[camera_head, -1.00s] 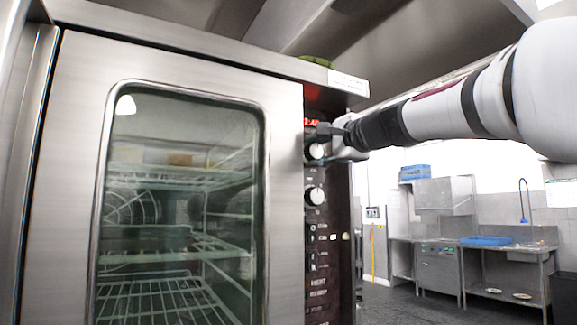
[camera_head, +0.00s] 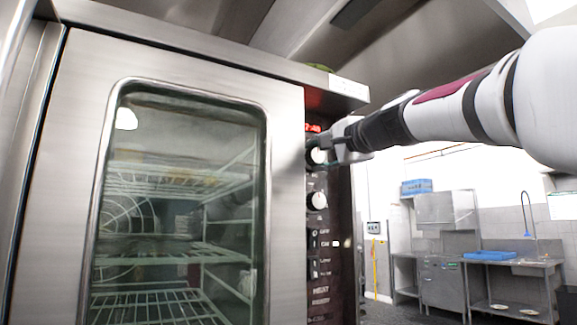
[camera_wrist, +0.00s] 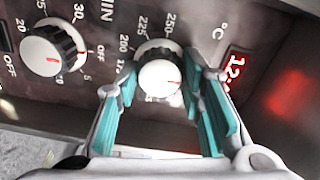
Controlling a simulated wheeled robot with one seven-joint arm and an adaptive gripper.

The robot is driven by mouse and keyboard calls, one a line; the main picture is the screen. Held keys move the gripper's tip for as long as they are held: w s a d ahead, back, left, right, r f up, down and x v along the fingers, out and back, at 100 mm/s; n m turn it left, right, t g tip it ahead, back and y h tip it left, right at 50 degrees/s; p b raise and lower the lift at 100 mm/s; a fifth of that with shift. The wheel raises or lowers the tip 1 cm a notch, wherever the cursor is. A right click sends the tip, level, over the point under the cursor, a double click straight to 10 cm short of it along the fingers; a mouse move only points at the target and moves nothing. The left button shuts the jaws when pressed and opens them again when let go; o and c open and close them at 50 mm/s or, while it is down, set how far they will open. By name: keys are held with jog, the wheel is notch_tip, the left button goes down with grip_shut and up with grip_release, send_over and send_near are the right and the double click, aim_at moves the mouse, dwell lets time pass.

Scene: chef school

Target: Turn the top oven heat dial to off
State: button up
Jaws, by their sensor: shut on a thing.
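The top oven heat dial (camera_head: 316,156) is a white-faced knob below the red display, partly hidden by my gripper. In the wrist view the heat dial (camera_wrist: 160,78) has a black skirt, and temperature numbers and a °C mark are printed around it. Its red mark points right in that picture. My gripper (camera_wrist: 158,72) has its teal-padded fingers on either side of this dial, shut on it. My gripper (camera_head: 324,144) also shows at the control panel in the head view, reaching in from the right.
A second dial (camera_head: 316,200), marked MIN, sits below the heat dial, and several switches sit under it. The oven's glass door (camera_head: 180,200) is closed, left of the panel. A steel sink table (camera_head: 510,264) stands far right.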

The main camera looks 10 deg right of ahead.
jog(key=o, duration=1.2)
jog(key=shift+f, duration=0.1)
jog(key=shift+c, duration=0.2)
jog(key=shift+s+d, duration=0.1)
jog(key=shift+s, duration=0.25)
jog(key=v, duration=1.1)
jog(key=shift+s, duration=0.1)
